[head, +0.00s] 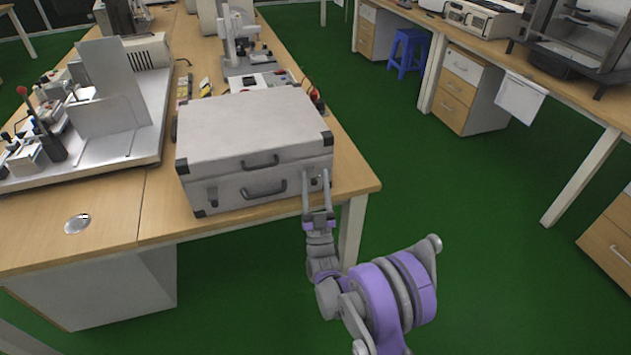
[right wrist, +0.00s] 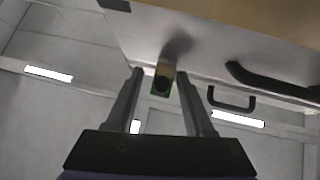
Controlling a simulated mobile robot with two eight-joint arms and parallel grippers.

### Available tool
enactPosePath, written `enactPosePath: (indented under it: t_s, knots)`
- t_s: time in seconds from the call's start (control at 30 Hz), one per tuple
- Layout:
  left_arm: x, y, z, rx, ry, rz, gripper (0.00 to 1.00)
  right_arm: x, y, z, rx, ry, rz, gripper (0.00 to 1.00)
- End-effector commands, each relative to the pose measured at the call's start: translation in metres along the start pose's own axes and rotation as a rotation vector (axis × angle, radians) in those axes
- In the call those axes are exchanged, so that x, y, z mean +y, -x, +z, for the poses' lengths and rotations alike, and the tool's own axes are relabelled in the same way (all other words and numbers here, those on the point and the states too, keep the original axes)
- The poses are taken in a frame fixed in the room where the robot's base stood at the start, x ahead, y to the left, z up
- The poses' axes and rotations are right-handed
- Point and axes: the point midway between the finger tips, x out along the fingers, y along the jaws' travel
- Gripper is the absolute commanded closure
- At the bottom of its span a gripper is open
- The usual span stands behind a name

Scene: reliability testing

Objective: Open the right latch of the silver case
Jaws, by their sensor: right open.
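The silver case (head: 245,125) lies closed on the wooden table near its front right corner. Its right latch (head: 315,181), small and dark in the head view, is on the front face near the right end. My right gripper (head: 315,174) is open in front of that face, with its two fingers on either side of the latch. The left latch (head: 212,193) sits near the case's left end. My left gripper is not in view.
Two dark handles (head: 264,190) are on the case front, one on the lid and one below. A metal rig (head: 110,120) stands left of the case, and a white instrument (head: 240,45) stands behind it. Green floor (head: 450,210) is open to the right.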

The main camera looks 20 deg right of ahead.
Motion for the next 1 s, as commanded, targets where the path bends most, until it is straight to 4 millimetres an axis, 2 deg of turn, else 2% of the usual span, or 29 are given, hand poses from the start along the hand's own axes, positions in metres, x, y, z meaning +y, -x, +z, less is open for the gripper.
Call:
enactPosePath:
  t_s: [0.13, 0.23, 0.5, 0.7, 1.0]
  knots:
    - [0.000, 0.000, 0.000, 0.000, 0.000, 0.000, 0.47, -0.001, 0.005, 0.000, 0.000, -0.001, -0.001, 0.47]
    - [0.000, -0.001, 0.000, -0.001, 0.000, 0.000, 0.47, -0.001, 0.017, 0.001, 0.000, -0.001, -0.001, 0.47]
    - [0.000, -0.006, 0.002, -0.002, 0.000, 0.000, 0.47, 0.000, 0.072, 0.001, 0.000, -0.001, 0.000, 0.47]
    - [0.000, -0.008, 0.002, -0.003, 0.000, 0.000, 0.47, 0.000, 0.100, 0.001, 0.000, 0.000, 0.000, 0.47]
    - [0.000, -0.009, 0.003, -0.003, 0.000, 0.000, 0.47, 0.001, 0.108, 0.000, 0.000, 0.001, 0.001, 0.47]
